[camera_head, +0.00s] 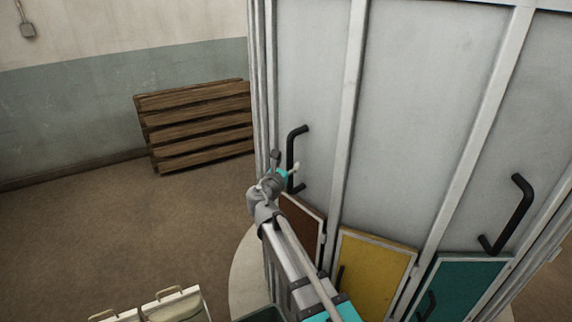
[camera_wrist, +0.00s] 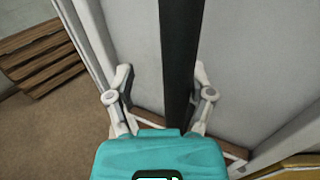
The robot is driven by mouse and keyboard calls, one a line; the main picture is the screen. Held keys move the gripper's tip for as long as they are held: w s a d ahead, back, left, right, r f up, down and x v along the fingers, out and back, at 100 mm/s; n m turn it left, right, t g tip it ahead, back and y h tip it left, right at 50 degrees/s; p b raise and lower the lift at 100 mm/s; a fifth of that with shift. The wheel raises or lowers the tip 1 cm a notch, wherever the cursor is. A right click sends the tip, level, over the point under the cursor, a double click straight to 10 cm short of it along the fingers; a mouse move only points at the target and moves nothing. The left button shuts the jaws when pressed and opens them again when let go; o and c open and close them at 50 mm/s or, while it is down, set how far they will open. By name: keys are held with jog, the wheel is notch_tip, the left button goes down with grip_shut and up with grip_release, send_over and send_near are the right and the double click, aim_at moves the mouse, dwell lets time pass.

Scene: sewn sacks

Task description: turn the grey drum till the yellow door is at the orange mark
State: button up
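The grey drum (camera_head: 415,120) fills the right of the head view, with upright panels and pale ribs. The yellow door (camera_head: 372,278) is low on it, between a brown door (camera_head: 302,228) and a teal door (camera_head: 462,288). A corner of the yellow door shows at lower right in the wrist view (camera_wrist: 292,169). My gripper (camera_head: 292,170) is at the left black handle (camera_head: 291,150). In the wrist view the open fingers (camera_wrist: 162,76) stand on either side of the handle bar (camera_wrist: 181,50), with gaps visible. I see no orange mark.
A second black handle (camera_head: 519,210) is on the drum at right. A wooden pallet (camera_head: 198,127) leans against the back wall. Cream sacks or cases with handles (camera_head: 175,306) are at the bottom left. The brown floor (camera_head: 90,235) between them is clear.

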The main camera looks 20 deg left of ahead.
jog(key=shift+s, duration=0.1)
jog(key=s, duration=1.1)
jog(key=shift+s, duration=0.4)
